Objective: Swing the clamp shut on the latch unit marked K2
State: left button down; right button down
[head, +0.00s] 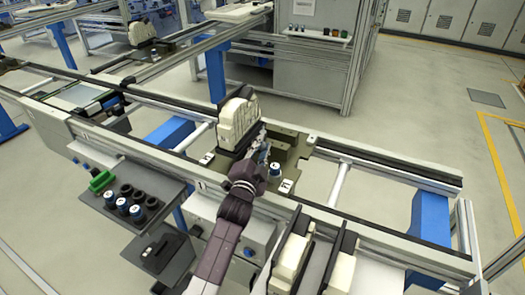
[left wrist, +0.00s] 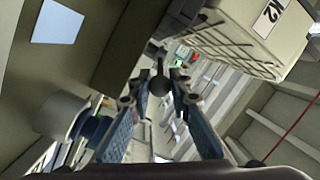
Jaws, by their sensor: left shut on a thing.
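A cream latch unit (head: 238,118) stands on a dark olive pallet plate (head: 222,163) on the rail line in the head view. In the left wrist view a cream ribbed housing (left wrist: 238,42) at the upper right bears a white label, partly cut off, that looks like K2. My left gripper (head: 262,142) is just right of the latch unit in the head view. In the left wrist view its two fingers are closed about a dark round clamp knob (left wrist: 159,86) on a thin stem. The clamp's body is mostly hidden by the gripper. My right gripper is out of view.
A small blue-and-white cylinder (head: 274,170) stands on the plate, close to my arm. A grey shelf (head: 95,210) at the left holds several black and blue-topped cylinders and a green piece. More cream units (head: 292,258) stand at the lower right. The right rail stretch is clear.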

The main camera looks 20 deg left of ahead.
pick_arm(q)
jog(key=shift+a, duration=0.1)
jog(key=c, duration=1.8)
grip_release()
jog(key=shift+o, duration=0.2)
jog(key=shift+s, duration=0.1)
jog(key=s, duration=1.1)
jog(key=shift+s+d, duration=0.25)
jog(key=shift+s, duration=0.15)
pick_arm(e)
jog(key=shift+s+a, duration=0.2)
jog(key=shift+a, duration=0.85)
pick_arm(q)
jog(key=shift+c, duration=0.3)
